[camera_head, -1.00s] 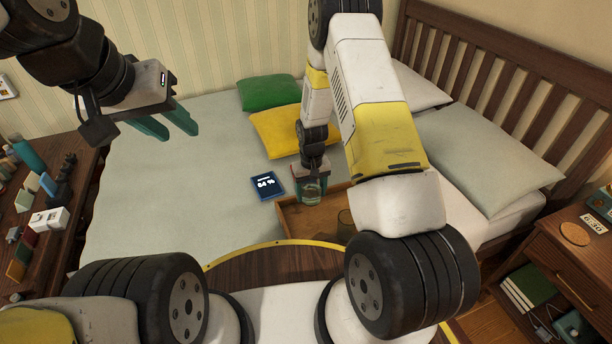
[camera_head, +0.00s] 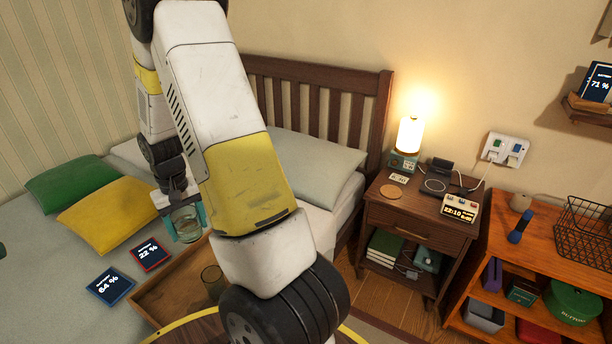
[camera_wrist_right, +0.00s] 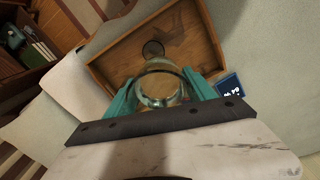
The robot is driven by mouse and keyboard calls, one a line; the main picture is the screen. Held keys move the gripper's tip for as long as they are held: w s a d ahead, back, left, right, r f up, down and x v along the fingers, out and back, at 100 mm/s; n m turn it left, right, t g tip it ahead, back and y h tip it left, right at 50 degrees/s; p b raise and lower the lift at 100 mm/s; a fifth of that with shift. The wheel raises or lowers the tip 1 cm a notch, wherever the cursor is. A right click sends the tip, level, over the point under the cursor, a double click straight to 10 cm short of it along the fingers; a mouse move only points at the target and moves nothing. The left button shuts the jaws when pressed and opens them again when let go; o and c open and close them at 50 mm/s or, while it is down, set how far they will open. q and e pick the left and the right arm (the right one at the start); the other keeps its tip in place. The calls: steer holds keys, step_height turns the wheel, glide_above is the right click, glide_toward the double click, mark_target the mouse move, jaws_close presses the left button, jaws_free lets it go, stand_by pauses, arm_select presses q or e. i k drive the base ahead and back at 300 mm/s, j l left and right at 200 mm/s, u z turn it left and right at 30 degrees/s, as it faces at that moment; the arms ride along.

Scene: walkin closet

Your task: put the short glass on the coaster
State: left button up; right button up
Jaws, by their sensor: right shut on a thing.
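My right gripper (camera_head: 187,220) is shut on a clear short glass (camera_head: 186,230), upright above the bed at the back edge of the wooden tray. In the right wrist view the glass (camera_wrist_right: 160,88) sits between the teal fingers, over the tray. The coaster is a round cork disc (camera_head: 391,191) on the nightstand, at the right of the bed, well apart from the glass; nothing stands on it.
The tray (camera_head: 157,300) holds another glass (camera_head: 212,282). Two dark tablets (camera_head: 111,286) lie beside it on the bed. The nightstand (camera_head: 412,224) also bears a lamp (camera_head: 409,135), a clock (camera_head: 459,209), a card and a charging pad. The headboard (camera_head: 375,110) stands behind the pillows.

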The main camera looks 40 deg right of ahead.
mark_target(391, 191)
steer(key=l+z, duration=0.35)
steer(key=z, duration=0.15)
steer(key=i+l+z, duration=0.2)
steer(key=z, duration=0.3)
steer(key=i+l+z, duration=0.1)
steer(key=i+l, duration=0.15)
steer(key=l, duration=0.25)
steer(key=i+l+z, duration=0.1)
steer(key=i+l, duration=0.2)
steer(key=l, duration=0.15)
steer(key=i+l+z, duration=0.1)
steer(key=i+l, duration=0.15)
steer(key=l, duration=0.2)
